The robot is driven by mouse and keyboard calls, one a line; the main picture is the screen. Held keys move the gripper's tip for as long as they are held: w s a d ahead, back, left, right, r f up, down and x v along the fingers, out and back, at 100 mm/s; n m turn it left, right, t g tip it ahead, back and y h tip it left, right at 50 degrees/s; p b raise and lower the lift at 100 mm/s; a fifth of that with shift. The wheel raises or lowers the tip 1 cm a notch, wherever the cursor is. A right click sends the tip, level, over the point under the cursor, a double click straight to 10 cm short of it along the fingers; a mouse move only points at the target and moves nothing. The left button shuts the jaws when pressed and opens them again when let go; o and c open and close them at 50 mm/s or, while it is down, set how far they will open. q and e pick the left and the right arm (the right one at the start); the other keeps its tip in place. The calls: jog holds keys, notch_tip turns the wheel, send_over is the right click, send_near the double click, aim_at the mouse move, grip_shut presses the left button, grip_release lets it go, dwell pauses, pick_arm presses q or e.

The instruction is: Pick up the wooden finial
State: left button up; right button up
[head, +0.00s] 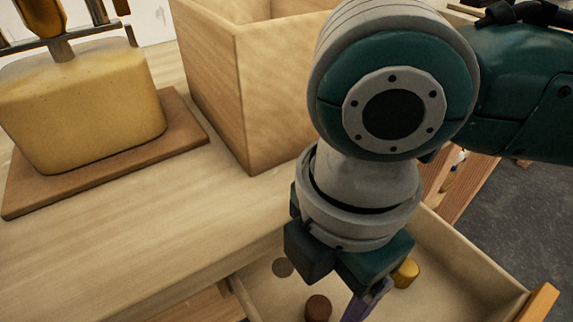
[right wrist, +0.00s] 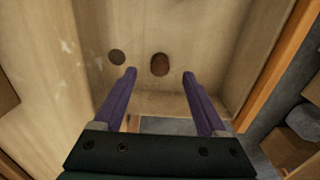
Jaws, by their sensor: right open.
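A short brown rounded piece, which looks like the wooden finial (head: 318,308), stands in the open drawer (head: 455,262). It also shows in the right wrist view (right wrist: 160,64), ahead of and between the two fingertips. My right gripper (head: 366,300) points down into the drawer, just right of the finial in the head view. In the right wrist view the purple fingers of the right gripper (right wrist: 159,74) are spread wide with nothing between them. My right wrist hides part of the drawer in the head view. My left gripper is not in view.
The drawer walls surround the gripper.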

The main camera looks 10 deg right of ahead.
aim_at(319, 307)
jog(key=f+b, duration=0.1)
jog(key=f, duration=0.1)
jog(key=f+b, duration=0.1)
jog(key=f, duration=0.1)
jog(key=shift+s+a+f, duration=0.1)
jog(key=shift+a+f, duration=0.1)
jog(key=shift+f, duration=0.2)
jog(key=shift+r, duration=0.1)
grip_shut()
